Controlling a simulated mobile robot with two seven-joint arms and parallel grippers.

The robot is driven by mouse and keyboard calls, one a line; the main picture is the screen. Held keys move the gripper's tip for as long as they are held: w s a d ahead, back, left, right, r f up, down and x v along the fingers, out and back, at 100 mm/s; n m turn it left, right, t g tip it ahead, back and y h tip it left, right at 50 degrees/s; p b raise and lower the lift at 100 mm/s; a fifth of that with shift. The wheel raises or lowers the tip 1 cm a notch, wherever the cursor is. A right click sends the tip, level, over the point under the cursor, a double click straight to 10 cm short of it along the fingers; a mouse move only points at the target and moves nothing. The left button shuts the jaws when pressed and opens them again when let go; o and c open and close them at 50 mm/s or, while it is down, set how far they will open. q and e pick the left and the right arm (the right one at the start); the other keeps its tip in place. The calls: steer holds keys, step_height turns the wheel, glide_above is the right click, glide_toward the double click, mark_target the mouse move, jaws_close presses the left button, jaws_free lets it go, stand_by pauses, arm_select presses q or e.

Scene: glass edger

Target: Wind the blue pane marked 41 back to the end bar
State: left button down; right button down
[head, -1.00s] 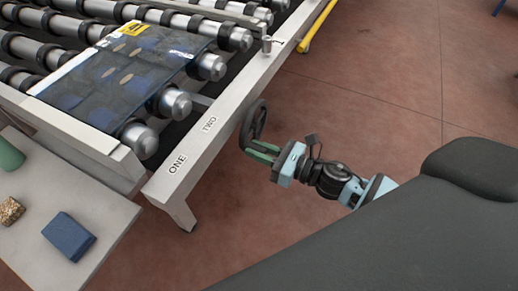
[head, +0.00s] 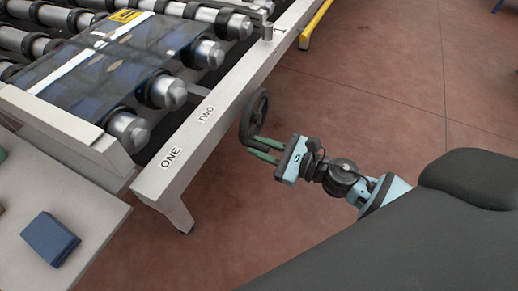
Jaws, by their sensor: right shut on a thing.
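The blue pane (head: 118,68) lies on the rollers at the upper left, glossy and see-through. Its yellow label (head: 127,15) is cut by the top edge, so I cannot read the number clearly. The pale end bar (head: 62,120) crosses the bed at the pane's near edge; I cannot tell whether they touch. A dark handwheel (head: 257,112) stands on the outer side of the frame, beside the TWO mark. My right gripper (head: 264,149) is shut on the handwheel's grip, at the wheel's lower side. My left gripper is out of view.
The pale side rail (head: 188,133) carries the marks ONE and TWO, with a small metal lever (head: 267,30) farther up. A grey table (head: 95,215) at the lower left holds a blue block (head: 49,239).

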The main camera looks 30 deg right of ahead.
steer(key=n+b, duration=0.1)
steer(key=f+n+b, duration=0.1)
steer(key=d+f+n+b, duration=0.1)
steer(key=b, duration=0.1)
steer(key=shift+w+f+n, duration=0.15)
steer(key=shift+w+n, duration=0.15)
steer(key=shift+w, duration=0.05)
steer(key=n+b, duration=0.1)
steer(key=d+n+b, duration=0.1)
steer(key=n+b, duration=0.1)
steer(key=shift+w+f, duration=0.4)
steer(key=shift+w+d+n+b, duration=0.15)
steer(key=shift+n+b, duration=0.15)
steer(key=shift+b, duration=0.15)
steer(key=c, duration=1.3)
jaws_free()
steer(key=shift+r, duration=0.1)
